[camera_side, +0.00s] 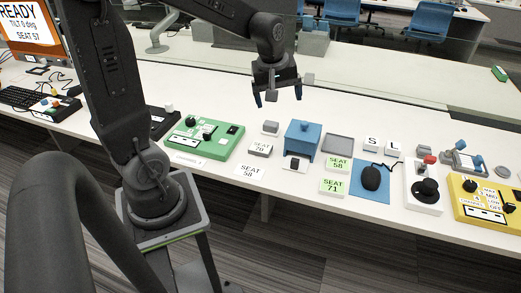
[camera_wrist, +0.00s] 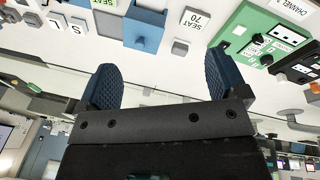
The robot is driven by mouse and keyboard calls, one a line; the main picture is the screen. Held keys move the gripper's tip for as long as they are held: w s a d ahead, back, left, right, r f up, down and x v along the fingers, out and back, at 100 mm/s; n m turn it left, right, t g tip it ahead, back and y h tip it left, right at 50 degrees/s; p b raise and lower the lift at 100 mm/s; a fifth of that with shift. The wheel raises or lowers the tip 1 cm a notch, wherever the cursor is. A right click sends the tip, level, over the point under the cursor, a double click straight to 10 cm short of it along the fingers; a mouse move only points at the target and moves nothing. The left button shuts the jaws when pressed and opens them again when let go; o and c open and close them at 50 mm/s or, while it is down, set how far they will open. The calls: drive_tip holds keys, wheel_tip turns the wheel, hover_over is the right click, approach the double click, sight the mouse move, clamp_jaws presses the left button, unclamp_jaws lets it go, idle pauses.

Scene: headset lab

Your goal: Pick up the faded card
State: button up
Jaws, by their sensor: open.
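A white card reading SEAT 58 (camera_side: 250,170) lies flat near the front edge of the table. It is paler than the green SEAT 58 card (camera_side: 338,163) and the green SEAT 71 card (camera_side: 333,187) to its right; I cannot tell for certain which one is the faded card. A small block marked SEAT 70 (camera_side: 261,149) sits just behind the white card and shows in the wrist view (camera_wrist: 194,18). My gripper (camera_side: 278,97) is open and empty, raised above the back of the table, behind the cards. Its spread blue fingers show in the wrist view (camera_wrist: 162,72).
A blue box (camera_side: 303,138) and a grey block (camera_side: 270,128) stand behind the cards. A green control panel (camera_side: 205,137) lies left, a grey tray (camera_side: 338,144) and a mouse (camera_side: 371,177) on a blue mat right. A clear partition runs behind.

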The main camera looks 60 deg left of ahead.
drive_tip(key=w+a+f+n+g, duration=0.1)
drive_tip(key=w+a+f+n, duration=0.2)
drive_tip(key=a+f+n, duration=0.3)
drive_tip(key=n+g, duration=0.1)
drive_tip(key=n, duration=0.5)
approach(261, 147)
drive_tip(key=f, duration=0.1)
drive_tip(key=a+f+n+h, duration=0.1)
drive_tip(key=f, duration=0.1)
drive_tip(key=shift+f+g, duration=0.15)
drive_tip(key=shift+g, duration=0.15)
drive_tip(key=shift+w+f, duration=0.15)
drive_tip(key=shift+f, duration=2.85)
drive_tip(key=c, duration=1)
drive_tip(key=shift+r, duration=0.1)
